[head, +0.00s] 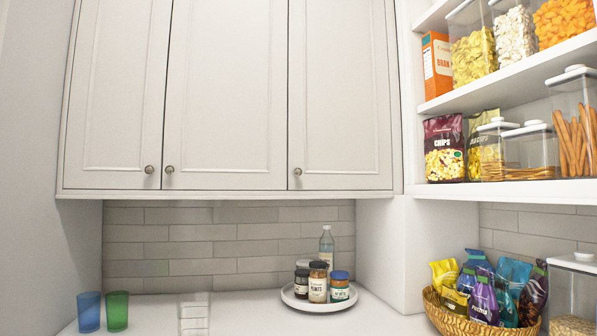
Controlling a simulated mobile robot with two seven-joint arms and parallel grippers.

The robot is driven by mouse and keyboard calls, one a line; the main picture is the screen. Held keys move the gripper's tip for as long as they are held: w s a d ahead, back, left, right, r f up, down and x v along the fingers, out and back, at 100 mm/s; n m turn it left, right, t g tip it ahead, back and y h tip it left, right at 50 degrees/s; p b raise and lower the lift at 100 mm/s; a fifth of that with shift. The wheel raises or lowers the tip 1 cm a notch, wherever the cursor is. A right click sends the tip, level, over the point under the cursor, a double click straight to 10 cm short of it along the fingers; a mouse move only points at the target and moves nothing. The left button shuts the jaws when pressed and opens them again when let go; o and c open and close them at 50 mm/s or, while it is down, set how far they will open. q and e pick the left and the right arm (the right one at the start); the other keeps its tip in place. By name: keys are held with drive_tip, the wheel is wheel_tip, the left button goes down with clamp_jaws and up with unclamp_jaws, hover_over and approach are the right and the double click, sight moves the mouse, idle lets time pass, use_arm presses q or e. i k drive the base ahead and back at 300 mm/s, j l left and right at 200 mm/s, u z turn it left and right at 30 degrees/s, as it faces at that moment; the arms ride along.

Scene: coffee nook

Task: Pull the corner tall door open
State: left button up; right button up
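Three pale panelled cabinet doors hang above the counter, all shut: a left door (118,90), a middle door (226,90) and a right door (340,90). Each has a small round knob low down: the left knob (149,169) and middle knob (169,169) sit close together, and the right knob (297,171) is at its door's lower left. The right door is nearest the corner by the open shelves. I cannot tell for sure which one is the corner tall door. Neither of my grippers shows in the head view.
A blue cup (89,312) and green cup (117,311) stand on the counter at left. A white round tray (318,304) holds jars and a bottle. A wicker basket (450,322) of snack bags stands at right below shelves (545,192) of food containers. Space before the doors looks clear.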

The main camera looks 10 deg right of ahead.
sight(338, 137)
drive_tip(key=i+j+z, duration=0.1)
drive_tip(key=i, duration=1.1)
